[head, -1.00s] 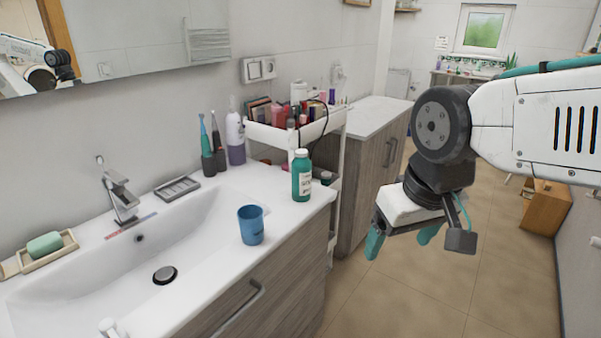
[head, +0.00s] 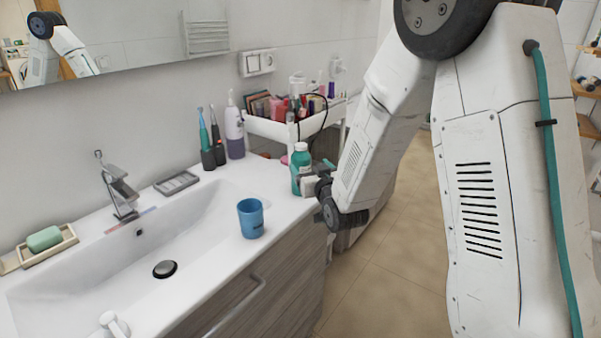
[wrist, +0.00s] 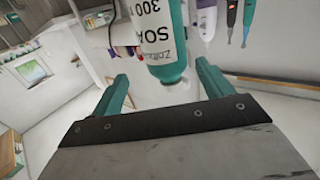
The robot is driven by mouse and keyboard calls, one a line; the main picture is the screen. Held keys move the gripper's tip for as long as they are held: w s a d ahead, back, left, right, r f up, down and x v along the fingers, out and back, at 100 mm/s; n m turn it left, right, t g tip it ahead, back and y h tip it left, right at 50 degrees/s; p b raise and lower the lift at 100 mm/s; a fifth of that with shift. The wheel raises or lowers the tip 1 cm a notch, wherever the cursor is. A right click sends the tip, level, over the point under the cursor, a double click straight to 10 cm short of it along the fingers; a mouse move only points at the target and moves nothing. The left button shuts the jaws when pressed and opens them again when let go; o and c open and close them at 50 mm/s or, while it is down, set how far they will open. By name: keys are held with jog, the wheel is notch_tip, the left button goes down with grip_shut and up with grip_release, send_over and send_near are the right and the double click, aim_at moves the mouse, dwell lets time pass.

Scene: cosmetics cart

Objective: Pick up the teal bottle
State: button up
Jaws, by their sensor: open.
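The teal bottle (head: 301,162) with a white cap stands upright on the right end of the white sink counter. In the wrist view the bottle (wrist: 165,45) appears upside down with a white label reading SOAP-like letters. My gripper (wrist: 166,88) is open, with its two teal fingers spread on either side of the bottle's lower image end. In the head view my gripper (head: 304,184) is at the bottle's right side, and my arm partly hides it. I cannot tell whether a finger touches the bottle.
A blue cup (head: 251,218) stands on the counter in front of the bottle. Electric toothbrushes (head: 211,142) and a purple-white bottle (head: 234,130) stand behind, to the left. A white cart (head: 270,126) with cosmetics is behind the bottle. The sink basin (head: 140,262) is to the left.

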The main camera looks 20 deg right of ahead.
aim_at(299, 155)
jog(key=w, duration=0.5)
jog(key=w+a, duration=0.1)
jog(key=w, duration=0.1)
jog(key=shift+w+a+r, duration=0.1)
jog(key=shift+w+r, duration=0.1)
jog(key=shift+w, duration=0.2)
jog(key=shift+c, duration=0.3)
jog(key=c, duration=1)
jog(key=shift+c, duration=1.1)
jog(key=shift+r, duration=0.15)
